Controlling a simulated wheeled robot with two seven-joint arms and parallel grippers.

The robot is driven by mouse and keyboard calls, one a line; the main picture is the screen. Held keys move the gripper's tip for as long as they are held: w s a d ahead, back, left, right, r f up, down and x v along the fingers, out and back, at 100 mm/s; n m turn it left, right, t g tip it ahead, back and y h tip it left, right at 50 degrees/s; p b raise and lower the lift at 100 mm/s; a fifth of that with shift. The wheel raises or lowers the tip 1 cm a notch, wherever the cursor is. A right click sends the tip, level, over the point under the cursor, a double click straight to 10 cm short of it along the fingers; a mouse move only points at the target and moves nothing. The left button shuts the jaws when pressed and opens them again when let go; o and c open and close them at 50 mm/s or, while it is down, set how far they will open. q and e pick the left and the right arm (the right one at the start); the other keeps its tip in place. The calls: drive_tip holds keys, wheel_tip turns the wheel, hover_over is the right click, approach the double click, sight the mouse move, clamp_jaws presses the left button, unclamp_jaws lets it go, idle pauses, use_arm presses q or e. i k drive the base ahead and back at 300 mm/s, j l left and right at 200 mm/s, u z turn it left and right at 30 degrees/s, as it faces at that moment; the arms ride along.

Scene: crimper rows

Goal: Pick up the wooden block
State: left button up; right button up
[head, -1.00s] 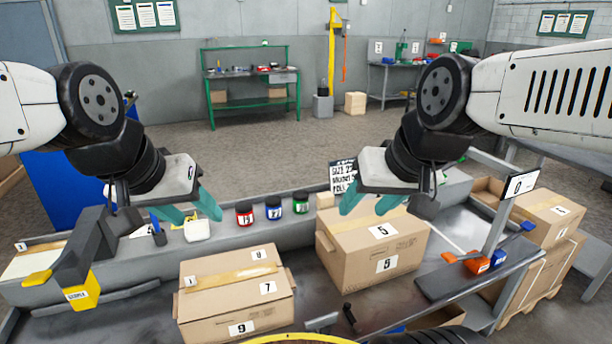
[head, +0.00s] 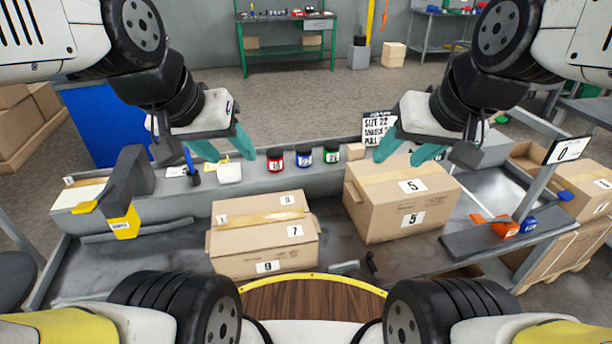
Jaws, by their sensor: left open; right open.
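The wooden block (head: 355,151) is a small pale cube on the grey ledge at the back of the bench, just right of the green jar. Its lower part is partly hidden by the large carton marked 5. My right gripper (head: 406,153) has its teal fingers apart and empty, above that carton and right of the block. My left gripper (head: 225,150) has its teal fingers apart and empty, over the ledge near a white container, well left of the block.
Red (head: 275,160), blue (head: 304,155) and green (head: 331,151) jars line the ledge left of the block. The large carton (head: 400,205) stands in front of the block, and a second carton (head: 262,240) stands left of it. A printed sign (head: 378,127) stands behind the block.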

sight(354, 152)
drive_tip(key=i+l, duration=0.15)
drive_tip(key=l, duration=0.35)
drive_tip(key=i+l+u, duration=0.15)
drive_tip(key=l, duration=0.3)
drive_tip(key=i+l, duration=0.1)
drive_tip(key=l, duration=0.4)
drive_tip(key=i+l+u, duration=0.1)
drive_tip(key=l, duration=0.4)
drive_tip(key=u, duration=1.6)
